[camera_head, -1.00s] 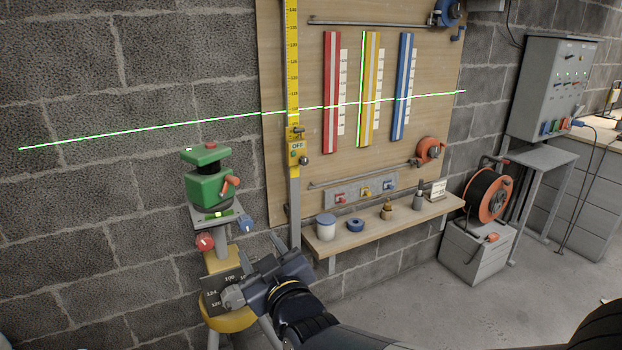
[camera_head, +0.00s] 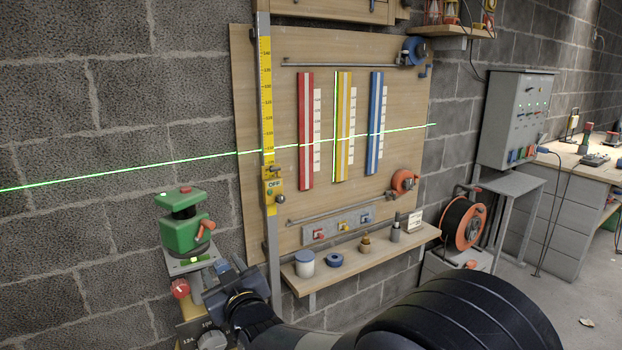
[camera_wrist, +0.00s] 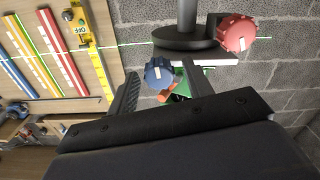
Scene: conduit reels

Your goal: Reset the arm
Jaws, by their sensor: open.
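My gripper (camera_wrist: 157,85) is open in the wrist view, its two dark fingers apart. A blue knob (camera_wrist: 159,72) shows between the fingertips; I cannot tell whether they touch it. A red knob (camera_wrist: 237,33) sits to the right of it, outside the fingers. In the head view my arm reaches to the lower left, with the gripper partly hidden beside the stand of the green laser level (camera_head: 182,226). The red knob (camera_head: 180,288) shows there too, left of my gripper.
A board (camera_head: 345,60) with red, yellow and blue strips hangs on the block wall. A yellow scale (camera_head: 266,100) stands at its left edge. A wooden shelf (camera_head: 330,273) with small items is below. A cable reel (camera_head: 465,222) and a grey control box (camera_head: 515,120) are at right.

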